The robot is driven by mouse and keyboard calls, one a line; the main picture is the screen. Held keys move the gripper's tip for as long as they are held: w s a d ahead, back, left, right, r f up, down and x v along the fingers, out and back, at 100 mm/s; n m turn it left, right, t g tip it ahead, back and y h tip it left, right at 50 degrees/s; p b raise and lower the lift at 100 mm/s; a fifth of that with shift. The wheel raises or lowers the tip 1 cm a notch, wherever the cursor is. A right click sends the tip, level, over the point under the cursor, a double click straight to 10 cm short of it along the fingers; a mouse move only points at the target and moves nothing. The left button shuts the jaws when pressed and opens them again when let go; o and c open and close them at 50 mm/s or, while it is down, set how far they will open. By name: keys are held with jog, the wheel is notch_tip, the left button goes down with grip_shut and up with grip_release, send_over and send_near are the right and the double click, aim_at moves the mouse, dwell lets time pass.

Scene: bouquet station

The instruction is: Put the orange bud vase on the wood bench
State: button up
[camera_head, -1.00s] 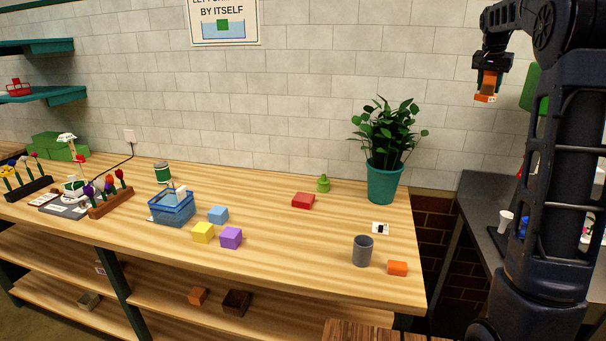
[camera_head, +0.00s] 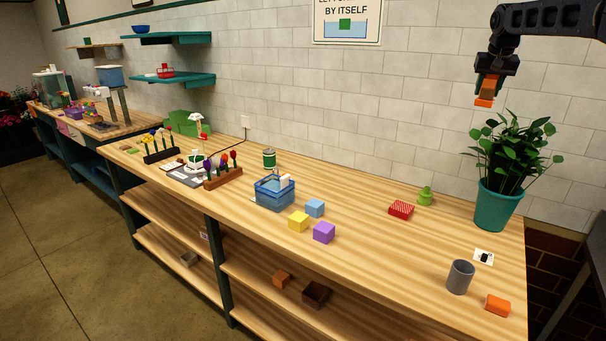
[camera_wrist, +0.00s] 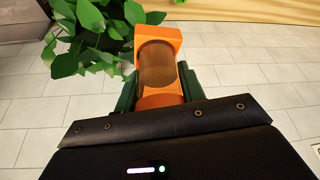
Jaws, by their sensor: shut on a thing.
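The orange bud vase (camera_head: 485,102) is in my gripper (camera_head: 488,86), held high in front of the tiled wall at the upper right. In the wrist view the vase (camera_wrist: 170,38) is orange with a brown rounded middle, and it sits between the two dark green fingers of my gripper (camera_wrist: 160,88). The fingers are shut on it. A long wood-topped bench (camera_head: 370,245) runs along the wall below. The vase is well above the bench and touches nothing but my gripper.
A potted plant (camera_head: 495,205) rises below the vase at the bench's right end. A grey cup (camera_head: 460,277) and an orange block (camera_head: 498,304) stand near it. A blue basket (camera_head: 274,194) and several blocks are mid-bench. Bare wood lies between the purple block (camera_head: 324,232) and the cup.

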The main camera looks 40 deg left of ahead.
jog(key=s+a+n+y, duration=0.1)
jog(key=s+a+n, duration=0.1)
jog(key=s+a, duration=0.5)
jog(key=s+a+n+g, duration=0.15)
jog(key=s+a, duration=0.25)
jog(key=a, duration=0.6)
jog(key=s+a+n+y, duration=0.1)
jog(key=s+a+n, duration=0.3)
jog(key=a, duration=0.5)
jog(key=shift+m, duration=0.65)
jog(key=f, duration=4.6)
jog(key=shift+s+d, duration=0.15)
jog(key=shift+s, duration=0.05)
jog(key=shift+f, duration=0.1)
jog(key=o, duration=1.2)
jog(key=v, duration=1.2)
jog(key=shift+s, duration=0.15)
